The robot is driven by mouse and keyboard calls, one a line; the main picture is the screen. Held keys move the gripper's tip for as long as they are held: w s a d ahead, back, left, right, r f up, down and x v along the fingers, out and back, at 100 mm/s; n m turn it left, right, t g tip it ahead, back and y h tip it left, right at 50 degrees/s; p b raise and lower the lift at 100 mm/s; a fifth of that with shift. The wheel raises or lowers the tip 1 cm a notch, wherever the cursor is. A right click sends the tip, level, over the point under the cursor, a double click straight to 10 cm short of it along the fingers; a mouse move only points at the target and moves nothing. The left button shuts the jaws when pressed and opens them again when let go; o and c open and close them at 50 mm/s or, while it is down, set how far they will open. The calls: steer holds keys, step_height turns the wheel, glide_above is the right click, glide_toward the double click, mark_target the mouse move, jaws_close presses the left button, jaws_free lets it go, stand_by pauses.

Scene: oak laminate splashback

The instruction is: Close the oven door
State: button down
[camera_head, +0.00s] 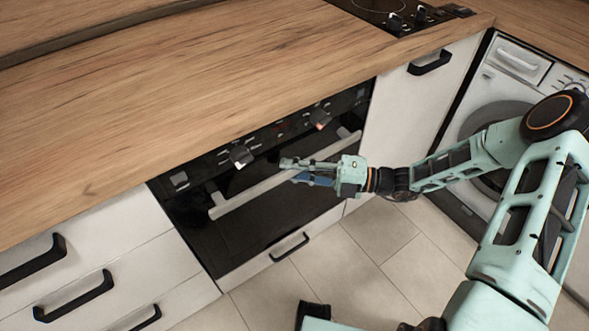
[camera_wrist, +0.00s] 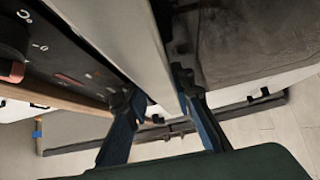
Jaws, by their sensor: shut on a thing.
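The oven (camera_head: 180,181) is built in under the wooden worktop. Its dark glass door (camera_head: 260,229) stands upright or almost upright in the front; I cannot tell whether a small gap is left at its top edge. A long pale metal handle (camera_head: 245,195) runs across the door, and this handle also crosses the wrist view (camera_wrist: 128,40). My gripper (camera_head: 290,168) comes in from the right and is shut on the handle near its middle. In the wrist view my gripper's fingers (camera_wrist: 160,103) lie on either side of the bar. The fingers cover part of the handle.
The control panel with knobs (camera_head: 241,156) is just above the handle, close to my fingers. White drawers with black handles (camera_head: 75,296) stand to the left. A white cabinet (camera_head: 400,110) and a washing machine (camera_head: 490,115) stand to the right.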

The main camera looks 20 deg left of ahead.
steer(key=c, duration=1.6)
jaws_free()
steer(key=shift+w+a, duration=0.2)
steer(key=shift+d, duration=0.15)
steer(key=d, duration=0.8)
steer(key=w+d, duration=0.1)
steer(key=d, duration=0.2)
steer(key=shift+d+r, duration=0.15)
steer(key=shift+d, duration=0.25)
